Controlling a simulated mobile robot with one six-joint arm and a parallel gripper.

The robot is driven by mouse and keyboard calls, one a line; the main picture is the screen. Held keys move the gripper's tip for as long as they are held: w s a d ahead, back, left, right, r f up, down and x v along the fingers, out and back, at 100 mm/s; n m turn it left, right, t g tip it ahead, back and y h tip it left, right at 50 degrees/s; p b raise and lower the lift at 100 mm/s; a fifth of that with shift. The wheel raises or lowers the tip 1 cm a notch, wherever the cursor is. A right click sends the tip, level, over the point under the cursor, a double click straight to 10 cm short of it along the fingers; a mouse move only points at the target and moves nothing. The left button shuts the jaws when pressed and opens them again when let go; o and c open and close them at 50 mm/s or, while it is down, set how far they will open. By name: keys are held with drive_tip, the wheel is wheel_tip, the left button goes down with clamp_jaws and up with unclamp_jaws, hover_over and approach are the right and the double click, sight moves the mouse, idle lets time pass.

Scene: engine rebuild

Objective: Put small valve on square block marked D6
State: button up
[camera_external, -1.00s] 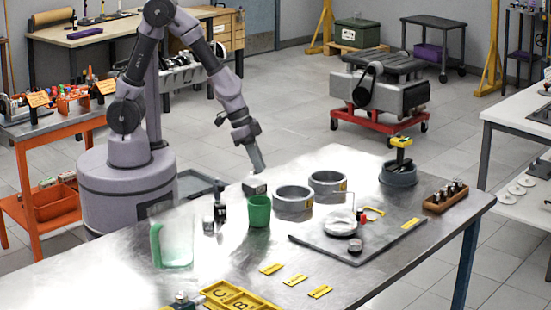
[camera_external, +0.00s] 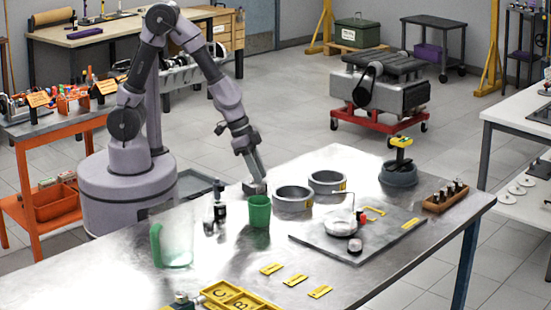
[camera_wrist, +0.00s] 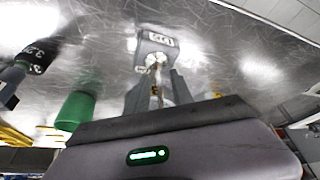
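The square block (camera_external: 252,189) stands on the metal table, left of two grey rings; it also shows in the wrist view (camera_wrist: 156,42), where its label looks upside down and I cannot surely read it. In the wrist view the small valve (camera_wrist: 155,61) shows as a shiny head at the block with a thin stem towards me. My gripper (camera_wrist: 161,76) is directly over the block, its fingers apart on either side of the stem. My gripper also shows in the external view (camera_external: 262,178), low at the block. Whether the head touches the block is hard to tell.
Two grey rings (camera_external: 293,198) are to the right. A wooden rack (camera_external: 446,199) holds several valves.

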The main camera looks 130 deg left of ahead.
drive_tip(key=p+v, duration=0.6)
drive_tip(key=v, duration=0.6)
drive_tip(key=w+d+r+m, duration=0.1)
drive_tip(key=d+r+m, duration=0.55)
drive_tip(key=d, duration=0.65)
drive_tip(key=s+d+r+m+t, duration=0.2)
drive_tip(key=s+d+r+m, duration=0.1)
drive_tip(key=s+d+r, duration=0.4)
wheel_tip(320, 180, down, 7)
drive_tip(key=b, duration=0.8)
drive_tip(key=shift+w+a, duration=0.2)
drive_tip(key=shift+w, duration=0.1)
drive_tip(key=shift+f, duration=0.15)
